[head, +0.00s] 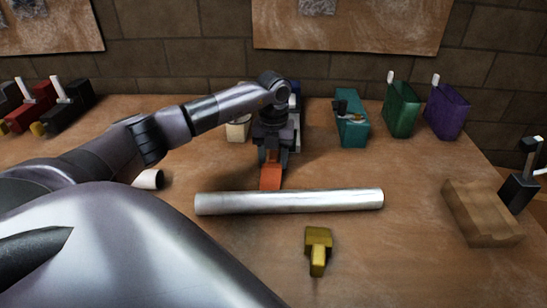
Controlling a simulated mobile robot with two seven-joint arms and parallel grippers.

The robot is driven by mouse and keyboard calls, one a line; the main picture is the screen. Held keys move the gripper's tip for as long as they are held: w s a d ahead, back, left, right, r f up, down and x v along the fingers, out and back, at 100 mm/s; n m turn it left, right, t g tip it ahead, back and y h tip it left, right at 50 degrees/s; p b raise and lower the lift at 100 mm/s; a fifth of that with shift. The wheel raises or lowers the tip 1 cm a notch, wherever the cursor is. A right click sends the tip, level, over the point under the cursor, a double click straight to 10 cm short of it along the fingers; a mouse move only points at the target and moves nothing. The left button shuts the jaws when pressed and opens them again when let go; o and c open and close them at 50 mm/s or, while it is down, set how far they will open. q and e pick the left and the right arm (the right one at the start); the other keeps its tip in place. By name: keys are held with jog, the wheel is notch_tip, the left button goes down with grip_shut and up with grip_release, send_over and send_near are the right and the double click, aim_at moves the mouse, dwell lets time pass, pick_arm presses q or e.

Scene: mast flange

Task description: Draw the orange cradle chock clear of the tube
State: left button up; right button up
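The orange chock (270,178) stands on the table against the far side of the silver tube (300,201), left of the tube's middle. The tube lies across the table, nearly level in the picture. A yellow chock (318,244) lies on the near side of the tube, right of its middle, with a small gap to it. My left gripper (271,160) reaches over from the left and points down right at the orange chock. Its fingers overlap the chock's top and far part, so I cannot tell whether they grip it. My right gripper is not in view.
A white cylinder (149,179) lies left of the tube. Teal (351,128), green (401,112) and purple (446,112) blocks stand at the back. A brown block (482,214) and a black item (519,191) are at the right. The table's front middle is mostly clear.

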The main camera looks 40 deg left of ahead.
pick_arm(q)
jog(key=shift+r, duration=0.1)
notch_tip(320, 180, up, 5)
jog(key=p, duration=0.4)
notch_tip(320, 180, up, 3)
jog(key=p, duration=0.3)
dwell(0.6)
